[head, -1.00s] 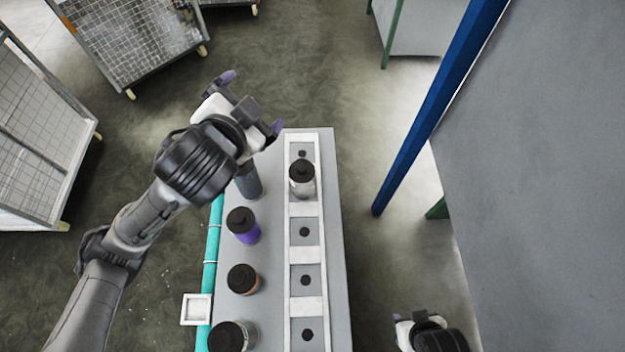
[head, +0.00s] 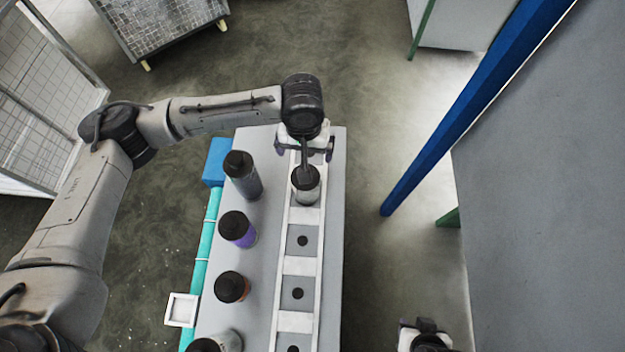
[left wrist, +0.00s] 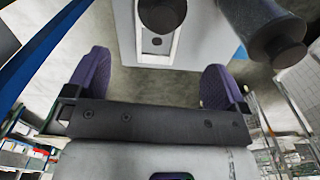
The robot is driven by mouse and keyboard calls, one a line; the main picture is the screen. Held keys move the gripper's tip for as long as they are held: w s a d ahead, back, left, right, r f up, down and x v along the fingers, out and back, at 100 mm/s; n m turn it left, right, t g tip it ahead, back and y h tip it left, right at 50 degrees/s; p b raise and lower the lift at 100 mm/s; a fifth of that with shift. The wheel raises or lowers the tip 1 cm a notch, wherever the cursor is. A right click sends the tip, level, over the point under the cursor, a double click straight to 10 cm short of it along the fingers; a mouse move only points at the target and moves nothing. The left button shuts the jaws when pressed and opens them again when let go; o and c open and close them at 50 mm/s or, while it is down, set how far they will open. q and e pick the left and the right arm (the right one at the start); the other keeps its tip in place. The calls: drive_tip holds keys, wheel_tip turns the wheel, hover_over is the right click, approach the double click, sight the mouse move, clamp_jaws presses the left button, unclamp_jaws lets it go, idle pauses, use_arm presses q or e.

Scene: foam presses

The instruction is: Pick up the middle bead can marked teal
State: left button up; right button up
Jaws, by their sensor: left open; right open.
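Several dark-lidded cans stand on the grey table: a grey-blue one (head: 247,184), a purple-banded one (head: 246,238), an orange-brown one (head: 240,294) and a pale one (head: 230,342) cut by the bottom edge. Another pale can (head: 307,195) stands in the far slot of the white rack (head: 299,265). I cannot make out a teal mark on any can. My left gripper (head: 305,150) is open and empty at the rack's far end, just beyond that can. In the left wrist view its fingers (left wrist: 157,85) are apart, with a dark lid (left wrist: 162,12) ahead. My right gripper (head: 424,328) is open at bottom right.
The rack's nearer slots, each with a dark round spot, are empty. A turquoise pipe (head: 203,255) and a white square frame (head: 181,310) lie along the table's left edge. A blue post (head: 470,115) and grey panel (head: 550,200) stand right. A mesh cart (head: 165,25) stands behind.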

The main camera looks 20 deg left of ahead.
use_arm(q)
drive_tip(key=f+n, duration=0.1)
drive_tip(key=f, duration=0.3)
drive_tip(key=f+n, duration=0.1)
drive_tip(key=f, duration=0.4)
drive_tip(key=f+n, duration=0.2)
drive_tip(key=f, duration=0.3)
drive_tip(key=shift+s, duration=0.2)
drive_tip(key=c, duration=1.2)
drive_tip(key=shift+r, duration=0.1)
drive_tip(key=shift+c, duration=1)
drive_tip(key=shift+r, duration=0.1)
